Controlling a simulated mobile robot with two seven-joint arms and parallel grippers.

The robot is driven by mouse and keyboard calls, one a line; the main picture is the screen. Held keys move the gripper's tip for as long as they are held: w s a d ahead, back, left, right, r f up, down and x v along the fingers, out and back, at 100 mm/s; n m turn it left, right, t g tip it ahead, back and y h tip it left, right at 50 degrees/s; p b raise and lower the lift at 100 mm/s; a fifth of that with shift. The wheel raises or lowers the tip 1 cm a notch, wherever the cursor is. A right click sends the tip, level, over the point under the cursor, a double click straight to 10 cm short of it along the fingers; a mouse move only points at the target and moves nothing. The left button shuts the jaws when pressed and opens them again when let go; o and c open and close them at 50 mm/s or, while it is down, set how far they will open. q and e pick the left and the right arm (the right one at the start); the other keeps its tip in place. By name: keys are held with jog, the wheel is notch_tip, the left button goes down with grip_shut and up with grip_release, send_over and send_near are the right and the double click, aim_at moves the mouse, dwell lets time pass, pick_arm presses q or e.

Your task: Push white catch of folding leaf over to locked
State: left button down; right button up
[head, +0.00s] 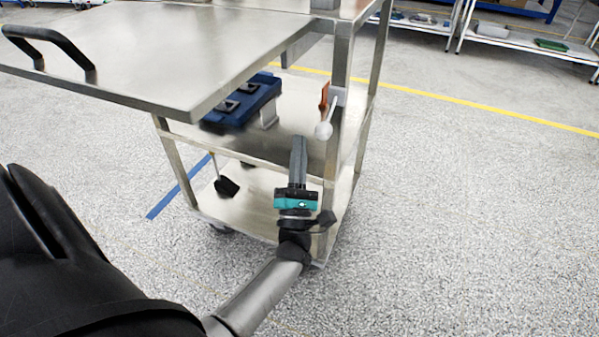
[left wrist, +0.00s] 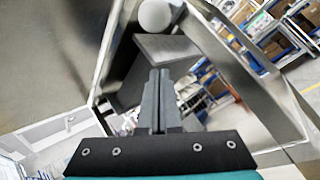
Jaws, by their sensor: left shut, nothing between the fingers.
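The white catch (head: 323,130) is a small lever with a round white knob, mounted on the front corner post of the steel cart. An orange-red piece (head: 324,96) sits just above it, by a grey bracket. The folding leaf (head: 150,55) stands out level to the left at the cart's top. My left gripper (head: 298,142) is shut and empty, pointing up, a little left of and below the knob in the head view. In the left wrist view, the white knob (left wrist: 155,15) shows beyond the shut fingertips (left wrist: 160,75), apart in the picture. My right gripper is out of view.
The leaf carries a black handle (head: 45,42) at its left. A blue case (head: 243,103) lies on the cart's middle shelf (head: 300,125). The lower shelf (head: 255,205) is below. Floor to the right of the cart is clear up to a yellow line.

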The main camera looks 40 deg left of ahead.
aim_at(329, 117)
pick_arm(q)
jog(key=shift+w+d+r, duration=0.2)
jog(key=shift+d+r, duration=0.45)
jog(key=shift+r, duration=0.05)
jog(key=shift+w+d+r, duration=0.15)
jog(key=shift+d+r, duration=0.5)
jog(key=shift+r, duration=0.05)
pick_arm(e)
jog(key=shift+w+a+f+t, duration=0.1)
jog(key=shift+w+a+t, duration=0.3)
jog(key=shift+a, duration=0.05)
